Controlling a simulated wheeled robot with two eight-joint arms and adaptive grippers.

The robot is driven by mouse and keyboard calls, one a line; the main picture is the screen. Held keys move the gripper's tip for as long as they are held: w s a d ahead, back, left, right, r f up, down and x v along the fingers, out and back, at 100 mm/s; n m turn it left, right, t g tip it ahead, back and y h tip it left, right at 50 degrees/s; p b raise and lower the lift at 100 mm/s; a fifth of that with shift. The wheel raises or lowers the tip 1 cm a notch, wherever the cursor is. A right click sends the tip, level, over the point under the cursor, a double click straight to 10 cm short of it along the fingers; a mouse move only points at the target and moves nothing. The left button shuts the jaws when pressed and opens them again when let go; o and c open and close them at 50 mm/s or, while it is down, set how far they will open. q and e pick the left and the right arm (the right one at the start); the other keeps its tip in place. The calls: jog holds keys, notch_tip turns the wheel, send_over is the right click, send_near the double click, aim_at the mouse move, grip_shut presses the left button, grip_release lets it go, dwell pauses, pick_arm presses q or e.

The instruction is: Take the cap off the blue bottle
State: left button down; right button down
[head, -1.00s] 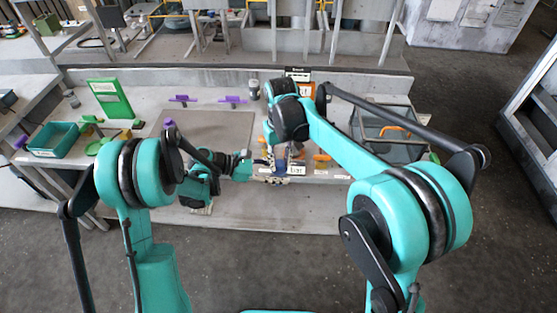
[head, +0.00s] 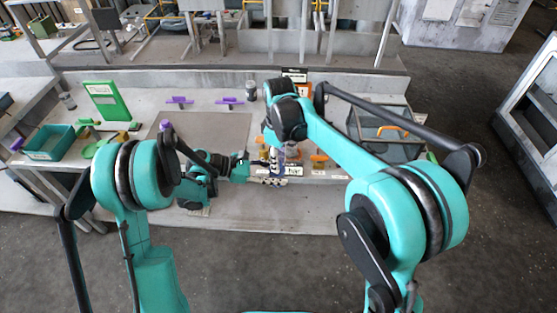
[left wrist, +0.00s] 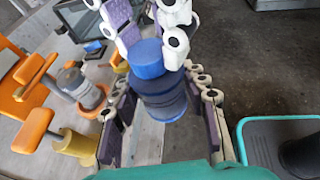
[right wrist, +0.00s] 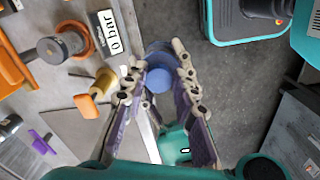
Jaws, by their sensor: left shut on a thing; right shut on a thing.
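The blue bottle (left wrist: 165,100) is upright between both grippers in the left wrist view. Its round blue cap (left wrist: 147,58) sits at its top, slightly off to one side; I cannot tell whether it still touches the bottle. My left gripper (left wrist: 165,108) is shut on the bottle's body, one purple-padded finger on each side. My right gripper (left wrist: 150,25) comes in from above and is shut on the cap. In the right wrist view the cap (right wrist: 161,80) shows between the right fingers. In the head view, arms mostly hide the bottle.
Orange-handled fittings and a grey-topped knob (right wrist: 52,50) stand close beside the grippers, with a "0 bar" sign (right wrist: 108,32). A teal bin (head: 50,142) and green stand (head: 108,101) are at the bench's left. A grey crate (head: 402,150) stands at right. The grey mat (head: 215,130) is clear.

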jog(key=shift+r, duration=0.15)
jog(key=shift+r, duration=0.95)
